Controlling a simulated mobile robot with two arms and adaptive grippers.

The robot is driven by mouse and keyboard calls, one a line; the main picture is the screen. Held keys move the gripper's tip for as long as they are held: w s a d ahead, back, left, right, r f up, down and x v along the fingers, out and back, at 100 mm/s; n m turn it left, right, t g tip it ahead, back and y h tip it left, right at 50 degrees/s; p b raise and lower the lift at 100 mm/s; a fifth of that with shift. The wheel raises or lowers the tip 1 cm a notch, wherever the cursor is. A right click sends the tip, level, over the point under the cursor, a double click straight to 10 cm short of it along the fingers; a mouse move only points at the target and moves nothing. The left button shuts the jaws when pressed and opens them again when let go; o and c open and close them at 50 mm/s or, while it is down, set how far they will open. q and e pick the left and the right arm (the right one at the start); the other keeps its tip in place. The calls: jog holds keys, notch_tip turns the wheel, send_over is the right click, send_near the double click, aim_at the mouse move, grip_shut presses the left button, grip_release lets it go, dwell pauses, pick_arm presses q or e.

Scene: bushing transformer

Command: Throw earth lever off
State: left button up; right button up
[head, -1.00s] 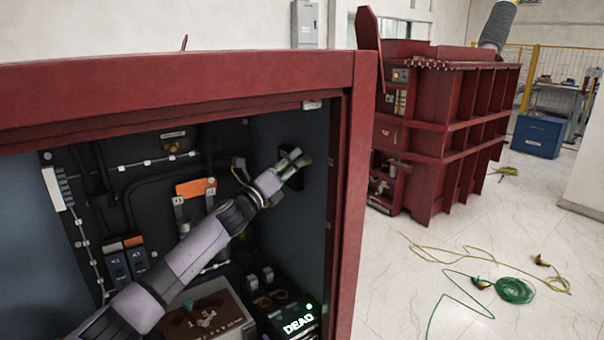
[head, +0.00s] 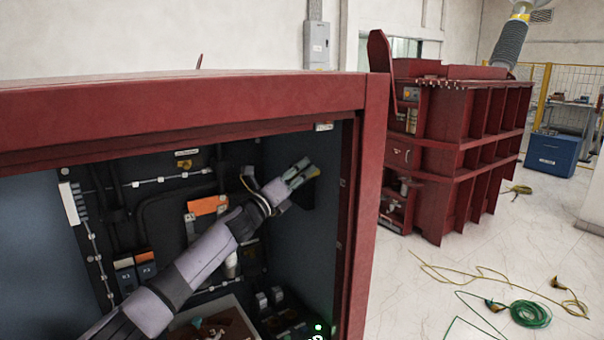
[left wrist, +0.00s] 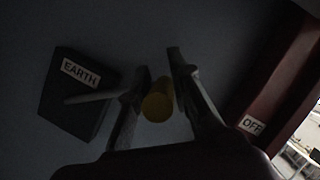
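The earth lever is a grey rod with a yellow knob (left wrist: 158,102), reaching out from a dark box (left wrist: 75,95) labelled EARTH in the left wrist view. The knob also shows as a yellow spot by the fingertips in the head view (head: 315,172). My left gripper (left wrist: 160,75) is open, with its fingers on either side of the knob. The knob is close to the left finger, with a small gap on the right. It hides part of the box in the head view. An OFF label (left wrist: 251,124) is at right on the red frame. My right gripper is out of view.
The red cabinet frame (head: 372,200) borders the opening close to the right of my left gripper. Inside are an orange-topped part (head: 207,206) and dark switches (head: 135,268). A red transformer (head: 465,150) and a green cable (head: 530,313) are outside.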

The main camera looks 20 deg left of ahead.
pick_arm(q)
jog(key=o, duration=0.4)
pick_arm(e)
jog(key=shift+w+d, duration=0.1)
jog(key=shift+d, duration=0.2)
pick_arm(q)
jog(key=shift+s+f, duration=0.1)
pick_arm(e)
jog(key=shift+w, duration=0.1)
pick_arm(q)
jog(key=v, duration=1.2)
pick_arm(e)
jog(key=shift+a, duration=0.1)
